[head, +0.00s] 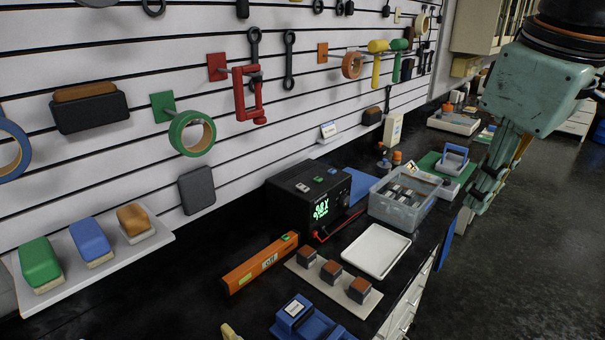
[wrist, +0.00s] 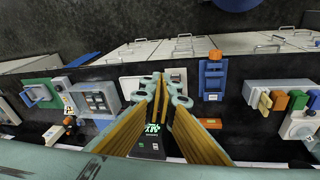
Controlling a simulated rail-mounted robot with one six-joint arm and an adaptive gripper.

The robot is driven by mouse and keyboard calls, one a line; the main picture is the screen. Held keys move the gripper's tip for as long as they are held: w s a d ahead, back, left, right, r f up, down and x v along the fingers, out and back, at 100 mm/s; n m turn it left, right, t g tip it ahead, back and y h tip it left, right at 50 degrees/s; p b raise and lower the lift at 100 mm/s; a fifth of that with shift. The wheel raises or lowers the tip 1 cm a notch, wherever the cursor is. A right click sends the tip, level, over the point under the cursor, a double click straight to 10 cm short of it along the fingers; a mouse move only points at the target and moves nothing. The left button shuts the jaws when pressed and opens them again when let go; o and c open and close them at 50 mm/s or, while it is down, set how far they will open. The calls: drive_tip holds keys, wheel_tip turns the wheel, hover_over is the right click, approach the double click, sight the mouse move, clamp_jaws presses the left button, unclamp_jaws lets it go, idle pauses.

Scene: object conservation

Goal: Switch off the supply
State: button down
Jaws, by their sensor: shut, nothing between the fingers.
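The supply (head: 308,198) is a black box on the dark bench against the slatted wall. Its front display (head: 320,209) shows lit green characters, and small coloured parts sit on its top. A red lead runs at its front. In the wrist view the supply (wrist: 148,146) is partly hidden behind my fingers, with some green characters visible between them. My gripper (head: 474,202) is in the air to the right of the supply, well apart from it, beyond the bench front. In the wrist view its fingertips (wrist: 162,88) are together with nothing between them.
A white tray (head: 376,250) and a clear bin (head: 402,212) stand near the supply. An orange level (head: 260,263) and a board with brown-topped blocks (head: 308,283) lie in front. Tools hang on the wall. The floor (head: 500,280) at right is clear.

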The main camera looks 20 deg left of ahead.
drive_tip(key=w+a+r+n+p, duration=0.1)
drive_tip(key=w+a+n+p, duration=0.1)
drive_tip(key=w+a, duration=0.25)
drive_tip(key=w+a+r+n+p, duration=0.2)
drive_tip(key=w+a+n, duration=0.1)
drive_tip(key=w, duration=0.3)
drive_tip(key=n+g+p, duration=0.2)
drive_tip(key=n+p, duration=1.2)
drive_tip(key=n, duration=0.2)
hover_over(301, 185)
drive_tip(key=s+d, duration=0.1)
drive_tip(key=d, duration=0.1)
wheel_tip(301, 185, down, 11)
drive_tip(key=shift+a, duration=0.25)
drive_tip(key=shift+s, duration=0.1)
drive_tip(key=shift+w+a+f+p, duration=0.1)
drive_tip(key=shift+a+f+p, duration=0.15)
drive_tip(key=shift+f, duration=2.05)
drive_tip(key=shift+w+a+f+p, duration=0.15)
drive_tip(key=shift+a+f+p, duration=0.1)
drive_tip(key=shift+f, duration=2.05)
drive_tip(key=shift+w+a+f+p, duration=0.15)
drive_tip(key=shift+a+f, duration=0.1)
drive_tip(key=shift+f, duration=2.05)
drive_tip(key=shift+d, duration=0.15)
drive_tip(key=shift+w+f, duration=0.1)
